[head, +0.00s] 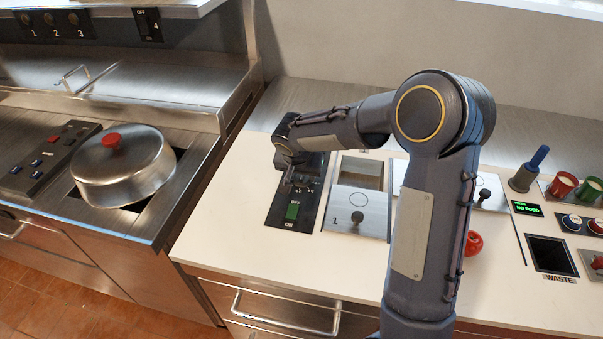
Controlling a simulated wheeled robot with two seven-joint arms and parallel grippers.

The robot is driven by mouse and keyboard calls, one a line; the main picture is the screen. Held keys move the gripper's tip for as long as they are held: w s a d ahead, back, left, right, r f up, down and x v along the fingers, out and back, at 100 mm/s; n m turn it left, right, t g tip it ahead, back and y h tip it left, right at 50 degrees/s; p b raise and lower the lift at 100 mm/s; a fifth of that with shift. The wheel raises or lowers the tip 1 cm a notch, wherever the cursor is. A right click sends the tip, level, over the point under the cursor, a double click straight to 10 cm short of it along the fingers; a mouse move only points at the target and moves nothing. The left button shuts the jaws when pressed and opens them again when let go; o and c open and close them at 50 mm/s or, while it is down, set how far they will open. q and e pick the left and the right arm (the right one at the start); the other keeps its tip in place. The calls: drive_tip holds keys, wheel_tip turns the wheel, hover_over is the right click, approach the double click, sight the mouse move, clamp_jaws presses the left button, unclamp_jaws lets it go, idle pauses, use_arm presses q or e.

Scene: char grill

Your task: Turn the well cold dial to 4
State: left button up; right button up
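The black control panel (279,213) is set in the white counter to the left of a well. My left gripper is out of view.
A steel lid (349,211) marked 1, with a black knob, covers the well's near part. A pot lid (122,165) with a red knob sits at left. A red tomato-like object (473,243) lies right of my forearm. The counter's front left (215,240) is clear.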

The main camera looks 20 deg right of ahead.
drive_tip(key=c, duration=0.5)
drive_tip(key=shift+n, duration=0.3)
